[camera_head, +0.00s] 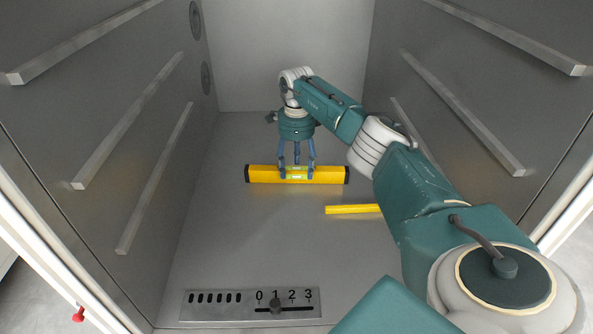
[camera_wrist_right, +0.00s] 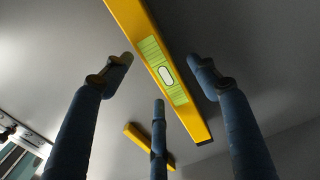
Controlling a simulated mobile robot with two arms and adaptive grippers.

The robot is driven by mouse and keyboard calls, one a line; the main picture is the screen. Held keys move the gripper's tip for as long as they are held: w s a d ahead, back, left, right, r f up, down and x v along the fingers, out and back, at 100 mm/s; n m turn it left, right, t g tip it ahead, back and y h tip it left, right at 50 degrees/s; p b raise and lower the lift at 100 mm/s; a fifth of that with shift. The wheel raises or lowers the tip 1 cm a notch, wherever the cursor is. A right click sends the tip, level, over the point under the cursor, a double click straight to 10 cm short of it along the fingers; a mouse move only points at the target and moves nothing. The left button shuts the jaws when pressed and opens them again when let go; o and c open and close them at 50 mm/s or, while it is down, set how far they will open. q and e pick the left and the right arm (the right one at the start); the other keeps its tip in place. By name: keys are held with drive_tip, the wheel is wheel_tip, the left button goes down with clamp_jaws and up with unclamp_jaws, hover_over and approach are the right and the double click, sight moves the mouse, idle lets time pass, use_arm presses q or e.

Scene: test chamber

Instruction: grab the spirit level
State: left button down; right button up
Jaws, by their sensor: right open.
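The yellow spirit level (camera_head: 262,174) with black end caps lies on the chamber floor. In the right wrist view the level (camera_wrist_right: 158,60) runs diagonally, with its green label and vial near the middle. My right gripper (camera_head: 296,172) points down over the middle of the level. Its blue fingers are open and spread around the level: in the wrist view (camera_wrist_right: 160,85) two fingers are on the left and right, and one is at the bottom. Whether any finger touches the level I cannot tell. My left gripper is not in view.
A thinner yellow bar (camera_head: 352,209) lies on the floor in front of the level, partly hidden by my right arm. Rails (camera_head: 155,180) line both side walls. A slider panel marked 0 to 3 (camera_head: 250,303) is at the front. The floor left of the level is clear.

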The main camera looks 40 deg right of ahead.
drive_tip(key=shift+f, duration=0.95)
drive_tip(key=shift+c, duration=0.3)
clamp_jaws()
drive_tip(key=shift+r, duration=0.1)
